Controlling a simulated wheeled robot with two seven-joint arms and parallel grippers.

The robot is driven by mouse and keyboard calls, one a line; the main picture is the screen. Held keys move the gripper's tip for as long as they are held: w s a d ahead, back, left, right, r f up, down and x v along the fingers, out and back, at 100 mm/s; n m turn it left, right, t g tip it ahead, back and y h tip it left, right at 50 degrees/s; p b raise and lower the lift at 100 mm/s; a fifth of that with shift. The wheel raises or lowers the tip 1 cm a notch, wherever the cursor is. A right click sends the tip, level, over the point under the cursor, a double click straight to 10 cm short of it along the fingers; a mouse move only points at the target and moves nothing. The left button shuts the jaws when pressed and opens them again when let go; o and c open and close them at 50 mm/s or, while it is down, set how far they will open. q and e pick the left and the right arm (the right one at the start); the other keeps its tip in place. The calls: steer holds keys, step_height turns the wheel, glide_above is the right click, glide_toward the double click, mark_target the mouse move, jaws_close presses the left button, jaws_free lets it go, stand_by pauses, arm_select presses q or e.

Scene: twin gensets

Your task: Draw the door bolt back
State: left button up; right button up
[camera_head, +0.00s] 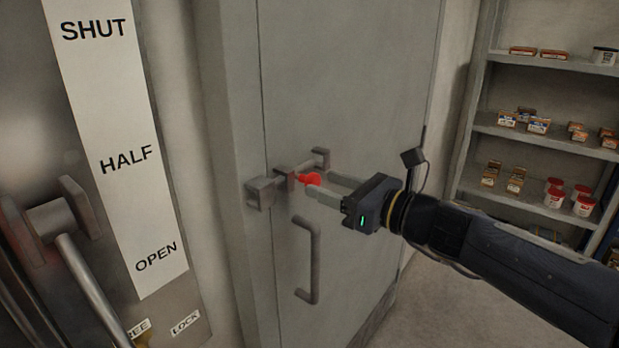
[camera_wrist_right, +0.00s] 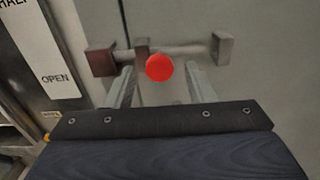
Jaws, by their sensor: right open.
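The grey door (camera_head: 345,90) stands closed in its frame. A door bolt with a red round knob (camera_head: 309,179) lies across the door's left edge. Its left bracket (camera_head: 261,192) is on the frame side and another bracket (camera_head: 321,158) is on the door. My right gripper (camera_head: 322,187) is open, its fingers pointing at the knob from the right. In the right wrist view the red knob (camera_wrist_right: 159,67) shows between and just beyond the two fingertips (camera_wrist_right: 160,75), and the bolt rod (camera_wrist_right: 180,52) runs behind it. I cannot tell whether the fingers touch the knob. My left gripper is out of view.
A door handle (camera_head: 312,262) is below the bolt. At left is a panel with a SHUT, HALF, OPEN plate (camera_head: 118,140) and a metal lever (camera_head: 85,270). Shelves (camera_head: 540,135) with small boxes and tubs stand at right. Floor at lower right is clear.

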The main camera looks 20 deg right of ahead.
mark_target(316, 182)
steer(key=shift+x, duration=2)
steer(key=shift+s, duration=0.1)
